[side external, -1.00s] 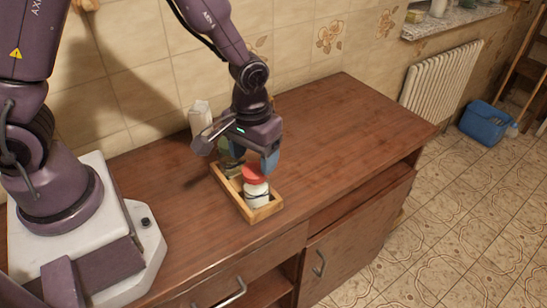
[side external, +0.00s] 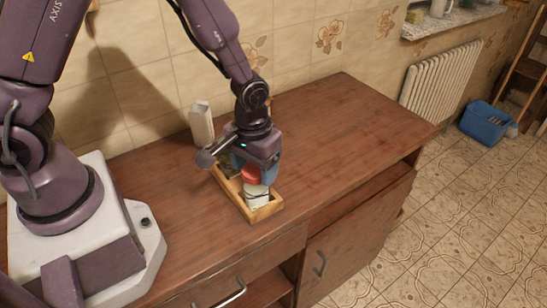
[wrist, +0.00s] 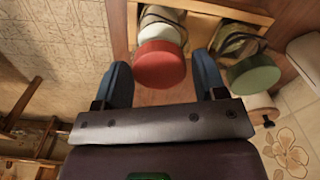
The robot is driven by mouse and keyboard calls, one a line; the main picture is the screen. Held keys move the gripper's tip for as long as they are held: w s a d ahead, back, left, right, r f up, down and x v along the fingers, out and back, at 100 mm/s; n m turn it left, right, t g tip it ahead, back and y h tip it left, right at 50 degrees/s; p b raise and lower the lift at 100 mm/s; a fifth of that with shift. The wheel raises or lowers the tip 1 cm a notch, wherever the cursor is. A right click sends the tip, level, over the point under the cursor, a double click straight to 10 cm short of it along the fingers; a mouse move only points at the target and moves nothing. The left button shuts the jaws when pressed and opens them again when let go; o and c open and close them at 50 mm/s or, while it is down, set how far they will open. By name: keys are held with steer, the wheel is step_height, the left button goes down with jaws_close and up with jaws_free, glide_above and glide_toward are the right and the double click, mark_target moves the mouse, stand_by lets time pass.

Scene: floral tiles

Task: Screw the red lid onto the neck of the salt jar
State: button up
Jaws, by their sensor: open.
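The red lid (side external: 250,174) sits on top of the white salt jar (side external: 256,194), which stands in the front part of a small wooden tray (side external: 263,213). In the wrist view the red lid (wrist: 160,66) covers most of the jar (wrist: 160,24), so the neck and thread are hidden. My gripper (wrist: 160,60) is open, with one blue finger on each side of the lid. Gaps show between the fingers and the lid in the wrist view. In the side view my gripper (side external: 254,176) is low over the tray and partly covers the lid.
A second jar with a green lid (wrist: 254,75) stands in the tray beside the salt jar, close to one finger. A tall pale container (side external: 202,122) stands behind the tray by the wall. The wooden counter (side external: 340,130) to the right is clear.

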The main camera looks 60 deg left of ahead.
steer(key=c, duration=0.6)
steer(key=m, duration=0.5)
steer(key=shift+c, duration=0.2)
steer(key=shift+m, duration=0.7)
steer(key=m, duration=0.3)
steer(key=shift+m, duration=0.4)
steer(key=shift+m, duration=1)
steer(key=m, duration=0.3)
